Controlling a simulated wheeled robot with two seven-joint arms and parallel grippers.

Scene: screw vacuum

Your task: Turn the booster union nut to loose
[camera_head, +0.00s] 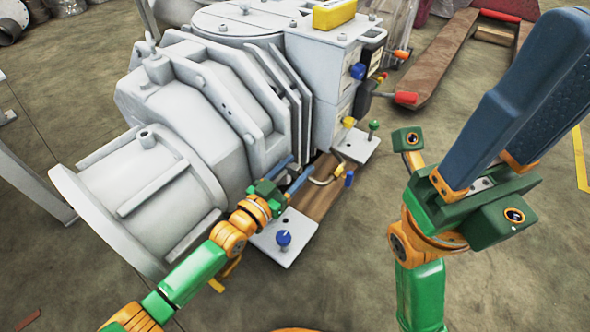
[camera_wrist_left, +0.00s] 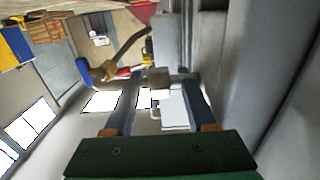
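The booster is the large grey ribbed pump body (camera_head: 180,110) on the left in the head view. My left gripper (camera_head: 293,172) is low beside its right side, near a bent metal pipe (camera_head: 325,179). In the left wrist view, my left gripper's two dark fingers (camera_wrist_left: 158,88) stand apart. A small grey fitting (camera_wrist_left: 158,77), possibly the union nut, shows between their tips; I cannot tell whether they touch it. The nut is not clearly visible in the head view. My right gripper (camera_head: 535,85) is raised at the right, away from the pump; its fingers overlap in the picture.
A blue knob (camera_head: 283,238) stands on a grey foot plate (camera_head: 285,249) close to my left gripper. Blue, yellow and green knobs sit along the pump's right side. A brown pallet frame (camera_head: 443,60) lies behind. The floor at the centre right is clear.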

